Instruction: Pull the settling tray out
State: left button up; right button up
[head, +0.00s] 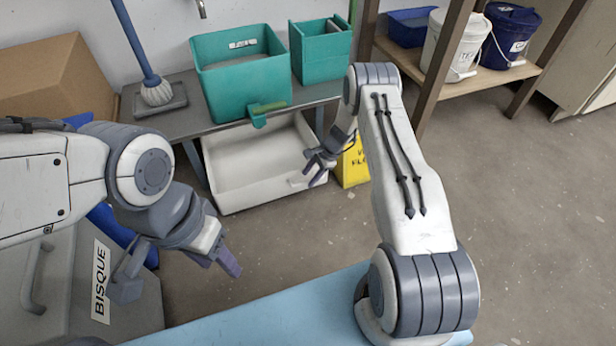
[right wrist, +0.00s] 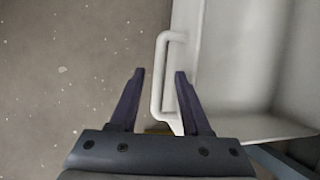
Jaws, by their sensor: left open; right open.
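The settling tray (head: 230,190) is a white, deep, empty tub on the floor under the bench in the head view. In the right wrist view its white wall (right wrist: 240,125) is at the right, with a white bar handle (right wrist: 159,75) on its front. My right gripper (head: 312,175) is open at the tray's front right. In the right wrist view its fingers (right wrist: 159,73) stand on either side of the handle bar; I cannot tell whether they touch it. My left gripper (head: 176,277) is open and empty at the lower left, away from the tray.
A yellow sign (head: 353,168) stands right of the tray. A grey bin marked BISQUE (head: 75,320) is at lower left. Floor before the tray is clear.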

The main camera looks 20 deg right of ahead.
jog(key=p+v, duration=0.3)
jog(key=v, duration=0.5)
jog(key=shift+r+p, duration=0.25)
jog(key=shift+p, duration=0.15)
jog(key=shift+r, duration=0.1)
jog(key=s+a+r+n+g+p, duration=0.1)
jog(key=s+a+r+n, duration=0.25)
jog(key=a+r, duration=0.45)
jog(key=s+a+r+n+h+p, duration=0.1)
jog(key=s+a+r+n+p, duration=0.2)
jog(key=a+r, duration=0.5)
jog(key=s+a+r+n+g, duration=0.1)
jog(key=s+a+r+n, duration=0.35)
jog(key=r, duration=0.55)
jog(key=s+a+r+n+h+p, duration=0.1)
jog(key=s+r+n+p, duration=0.1)
jog(key=s+r+n, duration=0.75)
jog(key=s+a+r+n+h+p, duration=0.15)
jog(key=s+r+n, duration=0.25)
jog(key=s, duration=1.1)
notch_tip(320, 180, up, 38)
jog(key=d+p, duration=0.1)
jog(key=p, duration=3.7)
jog(key=shift+w, duration=0.15)
